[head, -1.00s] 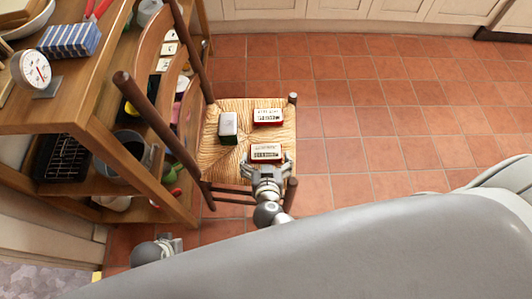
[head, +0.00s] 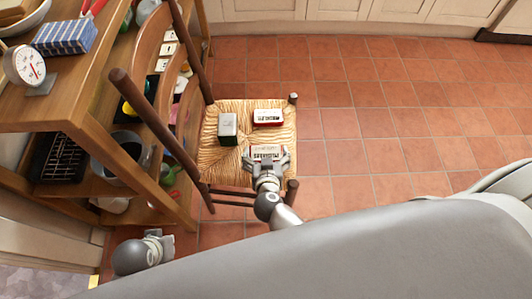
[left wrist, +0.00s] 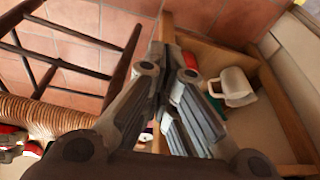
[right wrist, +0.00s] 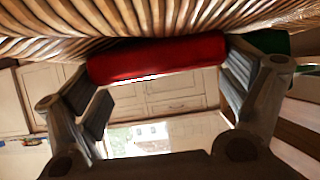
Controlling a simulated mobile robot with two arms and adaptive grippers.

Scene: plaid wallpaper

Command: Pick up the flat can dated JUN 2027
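Two red-edged flat cans with white labels lie on the woven chair seat (head: 212,160). The near can (head: 268,150) is between the spread fingers of my right gripper (head: 268,156); the far can (head: 268,116) lies behind it. A dark can with a pale top (head: 228,123) stands to their left. The label dates are too small to read. In the right wrist view the near can's red side (right wrist: 160,58) spans the gap at the fingertips, against the wicker; contact is unclear. My left gripper (left wrist: 168,60) looks shut and empty, away from the chair.
The chair's wooden back and posts (head: 140,108) rise on the left, close to a wooden shelf unit (head: 125,160) with pots and other items. A dial scale (head: 28,66) and a blue striped box (head: 65,37) stand on top. Tiled floor (head: 390,120) to the right is clear.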

